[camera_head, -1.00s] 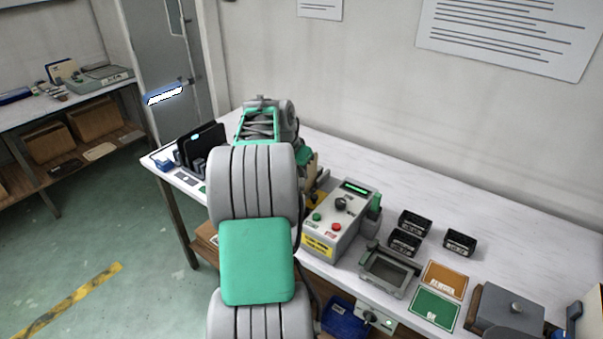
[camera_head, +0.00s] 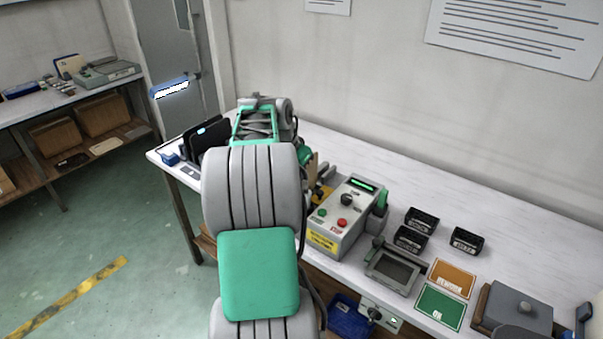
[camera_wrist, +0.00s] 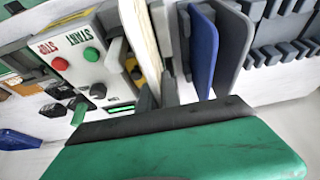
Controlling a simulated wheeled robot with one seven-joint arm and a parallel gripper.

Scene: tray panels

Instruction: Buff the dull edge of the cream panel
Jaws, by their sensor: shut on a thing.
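The cream panel (camera_wrist: 139,38) stands on edge in the wrist view, its lower end between the dark fingers of my gripper (camera_wrist: 158,95). My gripper is shut on it. In the head view only a tan sliver of the panel (camera_head: 311,168) shows; my arm hides the rest and the fingers. The panel is beside the grey control box (camera_head: 346,216), which has a green START and a red STOP button and a lit green display. A yellow part (camera_wrist: 131,66) is close to the panel on the box side; I cannot tell whether they touch. The dull edge cannot be made out.
A blue panel (camera_wrist: 202,48) and a dark grey panel (camera_wrist: 232,45) stand in a slotted rack close to my gripper. Small black bins (camera_head: 422,221), an orange card (camera_head: 452,279), a green card (camera_head: 440,306) and a grey lidded box (camera_head: 517,308) occupy the bench's right part.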

